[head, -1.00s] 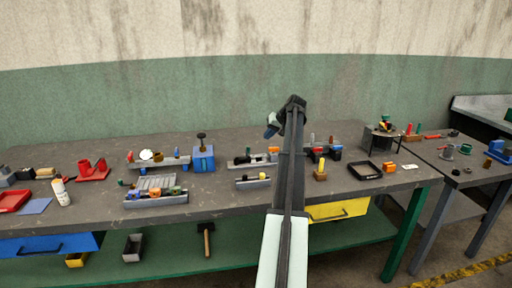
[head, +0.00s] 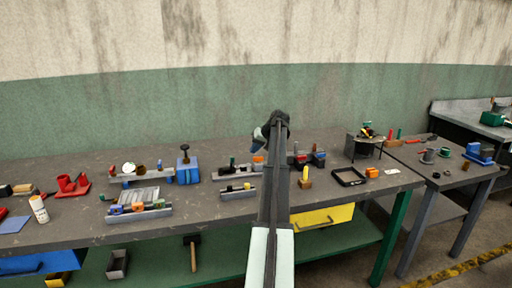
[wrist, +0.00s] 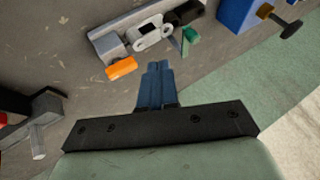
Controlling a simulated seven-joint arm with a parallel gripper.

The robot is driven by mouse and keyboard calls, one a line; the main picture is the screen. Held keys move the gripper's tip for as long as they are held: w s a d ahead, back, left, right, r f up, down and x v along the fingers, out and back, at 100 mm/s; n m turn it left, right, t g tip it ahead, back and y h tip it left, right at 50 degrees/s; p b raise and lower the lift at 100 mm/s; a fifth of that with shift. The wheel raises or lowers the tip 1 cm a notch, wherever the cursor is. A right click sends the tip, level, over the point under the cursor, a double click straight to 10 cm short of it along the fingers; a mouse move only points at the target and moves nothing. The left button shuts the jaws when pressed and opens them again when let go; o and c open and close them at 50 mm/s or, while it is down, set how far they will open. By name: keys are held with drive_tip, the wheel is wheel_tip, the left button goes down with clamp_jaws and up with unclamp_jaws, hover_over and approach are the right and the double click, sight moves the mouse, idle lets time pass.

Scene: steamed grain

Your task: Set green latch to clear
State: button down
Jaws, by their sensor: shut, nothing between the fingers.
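A small green piece (wrist: 190,35), seemingly the green latch, sits at the right end of a grey fixture (wrist: 108,47) in the wrist view. An orange block (wrist: 122,68) is at the fixture's near left end. In the head view the fixture (head: 222,175) stands mid-table, with a dark green piece (head: 232,162) on it; its setting is too small to tell. My gripper (head: 257,145) is above and behind the fixture's right end. In the wrist view its blue fingers (wrist: 158,68) are shut together and empty, apart from the green piece.
A blue box with a black knob (head: 187,170) stands left of the fixture. A lower grey rail (head: 238,192) lies in front. A yellow-handled block (head: 305,178) and a black tray (head: 348,177) are to the right. A dark fixture (wrist: 40,125) shows left in the wrist view.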

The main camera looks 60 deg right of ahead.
drive_tip(key=w+a+f, duration=0.2)
drive_tip(key=w+f, duration=0.2)
drive_tip(key=w, duration=0.2)
drive_tip(key=shift+w+f, duration=0.35)
drive_tip(key=shift+w, duration=0.05)
drive_tip(key=shift+a, duration=0.1)
